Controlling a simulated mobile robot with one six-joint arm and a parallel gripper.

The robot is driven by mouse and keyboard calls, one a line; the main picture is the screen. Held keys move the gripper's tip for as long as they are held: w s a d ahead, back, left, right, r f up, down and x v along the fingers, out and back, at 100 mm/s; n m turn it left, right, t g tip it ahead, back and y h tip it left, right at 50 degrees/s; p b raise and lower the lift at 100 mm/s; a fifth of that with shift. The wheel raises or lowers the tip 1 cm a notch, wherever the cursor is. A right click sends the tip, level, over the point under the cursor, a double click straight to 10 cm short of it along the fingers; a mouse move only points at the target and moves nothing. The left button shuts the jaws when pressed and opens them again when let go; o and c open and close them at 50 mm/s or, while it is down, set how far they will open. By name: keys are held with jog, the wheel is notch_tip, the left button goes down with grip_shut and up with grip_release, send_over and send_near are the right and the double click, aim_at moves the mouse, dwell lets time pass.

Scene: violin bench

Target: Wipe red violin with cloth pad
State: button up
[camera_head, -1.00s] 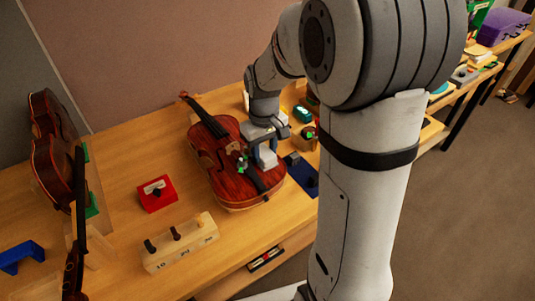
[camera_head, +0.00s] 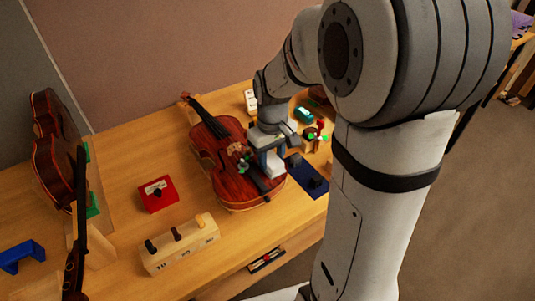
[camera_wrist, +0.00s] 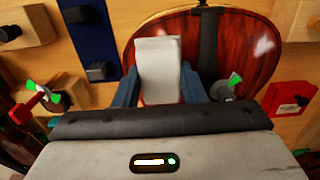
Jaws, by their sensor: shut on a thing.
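The red violin (camera_head: 222,142) lies face up on the bench, its neck toward the wall. It also shows in the wrist view (camera_wrist: 257,42), where its lower body fills the top middle. My gripper (camera_head: 273,161) is over the lower right part of the violin's body. It is shut on a pale cloth pad (camera_wrist: 160,62), which stands between the two blue fingers. The pad's lower end is at or just above the violin's top; I cannot tell whether it touches. The pad is partly hidden by the fingers in the head view.
A dark blue mat (camera_head: 309,178) lies right of the violin. A red box (camera_head: 157,194) and a wooden block with pegs (camera_head: 180,243) stand to the left and front. Another violin (camera_head: 55,150) stands at far left. Bare bench shows between them.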

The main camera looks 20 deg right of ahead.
jog(key=shift+r, duration=0.1)
jog(key=shift+r+p, duration=2.25)
jog(key=shift+r, duration=0.7)
jog(key=shift+r+p, duration=1.15)
jog(key=shift+r, duration=0.4)
jog(key=shift+f, duration=0.1)
jog(key=shift+f+b, duration=2.85)
jog(key=shift+f, duration=0.8)
jog(key=shift+f+b, duration=0.75)
jog(key=shift+f, duration=0.25)
jog(key=shift+w, duration=0.1)
